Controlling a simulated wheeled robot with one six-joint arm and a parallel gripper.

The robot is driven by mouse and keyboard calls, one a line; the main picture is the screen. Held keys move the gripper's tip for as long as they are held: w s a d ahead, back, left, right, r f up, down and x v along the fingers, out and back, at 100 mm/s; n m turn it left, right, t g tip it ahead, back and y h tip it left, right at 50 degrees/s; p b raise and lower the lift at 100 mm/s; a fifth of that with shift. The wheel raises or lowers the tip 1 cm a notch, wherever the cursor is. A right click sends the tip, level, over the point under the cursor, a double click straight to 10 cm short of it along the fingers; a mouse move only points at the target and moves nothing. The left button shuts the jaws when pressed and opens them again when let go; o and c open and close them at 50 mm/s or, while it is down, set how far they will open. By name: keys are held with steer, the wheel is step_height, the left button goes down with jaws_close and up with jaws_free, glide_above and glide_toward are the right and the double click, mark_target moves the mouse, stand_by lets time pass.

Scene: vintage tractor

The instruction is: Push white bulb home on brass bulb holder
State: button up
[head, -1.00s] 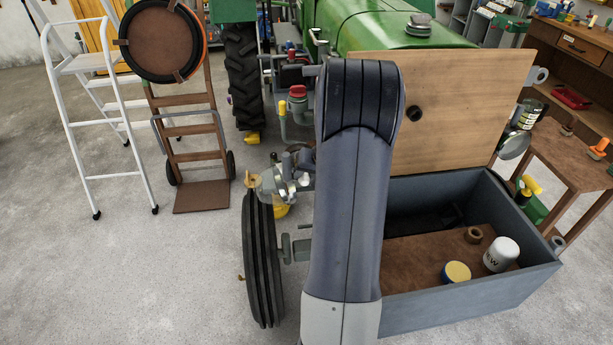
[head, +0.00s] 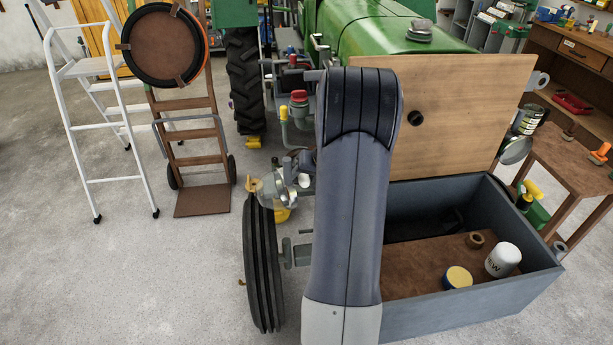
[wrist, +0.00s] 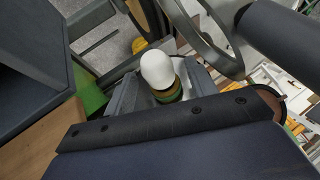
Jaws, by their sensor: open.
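The white bulb (wrist: 157,67) shows in the wrist view with its rounded white end up. Below it is a brass and green banded part (wrist: 168,93), which looks like the bulb's base or the brass bulb holder; I cannot tell where one ends and the other begins. My gripper (wrist: 160,86) is open, with a grey jaw on each side of the bulb's lower part. Whether either jaw touches it is not clear. In the head view my arm hides most of this area, and the bulb cannot be made out with certainty.
The front tyre (head: 262,265) stands left of my arm. A grey open box (head: 480,312) holding a white can (head: 503,259) and a yellow-topped tin (head: 457,278) is at right. A wooden board (head: 465,110) rises behind it.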

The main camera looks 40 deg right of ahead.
steer(key=a+b+v, duration=0.1)
steer(key=v, duration=0.9)
steer(key=shift+s+d+r+b, duration=0.2)
steer(key=shift+d+r+b, duration=0.15)
steer(key=shift+d, duration=0.15)
steer(key=p+x, duration=0.1)
steer(key=x, duration=1)
steer(key=shift+p, duration=0.4)
steer(key=shift+s+a, duration=0.15)
steer(key=shift+s, duration=0.25)
steer(key=shift+w, duration=0.15)
